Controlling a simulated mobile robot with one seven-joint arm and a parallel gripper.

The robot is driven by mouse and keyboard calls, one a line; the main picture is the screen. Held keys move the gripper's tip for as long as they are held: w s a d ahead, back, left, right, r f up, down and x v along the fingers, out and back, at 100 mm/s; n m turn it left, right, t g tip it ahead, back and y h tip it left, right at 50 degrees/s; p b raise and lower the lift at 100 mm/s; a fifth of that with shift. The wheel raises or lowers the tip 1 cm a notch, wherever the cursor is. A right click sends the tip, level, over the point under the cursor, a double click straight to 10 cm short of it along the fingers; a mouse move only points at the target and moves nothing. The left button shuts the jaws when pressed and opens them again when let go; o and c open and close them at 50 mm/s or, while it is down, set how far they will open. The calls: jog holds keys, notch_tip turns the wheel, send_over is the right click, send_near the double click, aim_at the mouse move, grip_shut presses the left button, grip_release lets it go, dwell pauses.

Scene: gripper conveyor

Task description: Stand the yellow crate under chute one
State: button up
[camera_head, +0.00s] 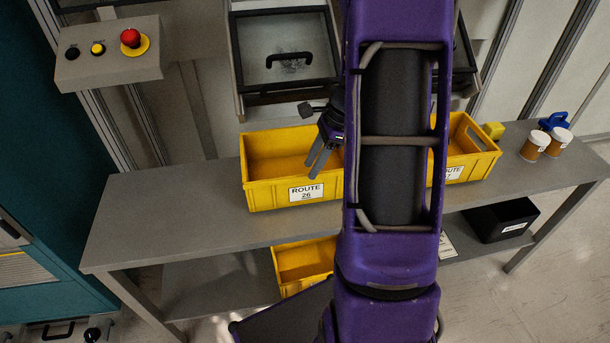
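A yellow crate labelled ROUTE 26 (265,197) stands upright on the grey bench, below and in front of the left chute (253,98). A second yellow crate (474,166), its label partly covered by my arm, stands on the bench to the right. A third yellow crate (301,262) sits on the lower shelf, partly hidden by the bench top. No chute number is readable. My gripper (312,170) shows in front of the ROUTE 26 crate's right part, fingers pointing down, apart and empty. I cannot tell whether it touches the crate. My arm hides the middle.
The grey bench (150,213) is clear on its left. Two orange-brown jars (535,146), a yellow block (493,131) and a blue item (552,121) stand at its right. A black bin (500,220) is below. A control box with a red button (131,38) hangs upper left.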

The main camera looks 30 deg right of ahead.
jog(key=v, duration=0.4)
dwell(0.5)
